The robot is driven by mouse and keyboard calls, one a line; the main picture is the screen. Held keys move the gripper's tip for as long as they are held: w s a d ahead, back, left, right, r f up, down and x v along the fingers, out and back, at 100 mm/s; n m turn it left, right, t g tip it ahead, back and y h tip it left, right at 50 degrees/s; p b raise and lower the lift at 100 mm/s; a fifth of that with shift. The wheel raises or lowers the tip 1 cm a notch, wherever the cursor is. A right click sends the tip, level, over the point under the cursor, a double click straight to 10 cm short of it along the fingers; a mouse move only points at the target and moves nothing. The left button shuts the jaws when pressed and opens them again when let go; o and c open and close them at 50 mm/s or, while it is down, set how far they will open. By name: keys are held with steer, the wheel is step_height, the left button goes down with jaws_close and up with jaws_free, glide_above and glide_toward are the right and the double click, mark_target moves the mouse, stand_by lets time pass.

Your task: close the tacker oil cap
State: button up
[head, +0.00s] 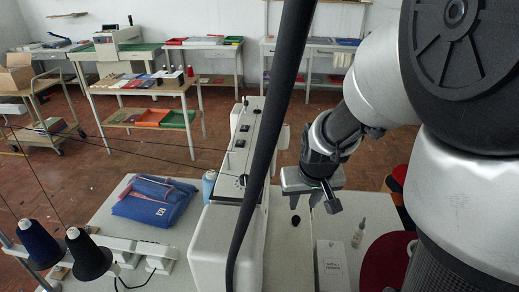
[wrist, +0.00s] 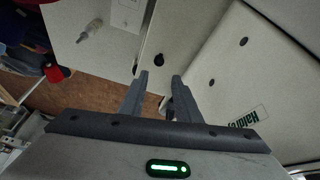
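The white tacker (head: 226,235) stands on the pale table in the head view; its body with dark round screws and lettering also shows at right in the wrist view (wrist: 225,75). A small black piece (head: 295,220) is on the pale surface right of the machine. It shows in the wrist view (wrist: 159,60) as a dark rounded shape just beyond my fingertips. It may be the oil cap; I cannot tell whether it is open or shut. My gripper (wrist: 159,76) is open and empty, fingers apart, and hangs near the black piece in the head view (head: 310,192).
A small bottle (head: 359,233) and a white box (head: 332,265) stand right of the machine. A blue pouch (head: 155,200) and dark thread cones (head: 88,255) are at left. A black cable or bar crosses the head view. Worktables stand behind.

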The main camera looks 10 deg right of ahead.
mark_target(297, 219)
steer(key=b+x, duration=0.4)
steer(key=x, duration=0.7)
steer(key=shift+f+b, duration=0.15)
steer(key=shift+b, duration=0.15)
jaws_close()
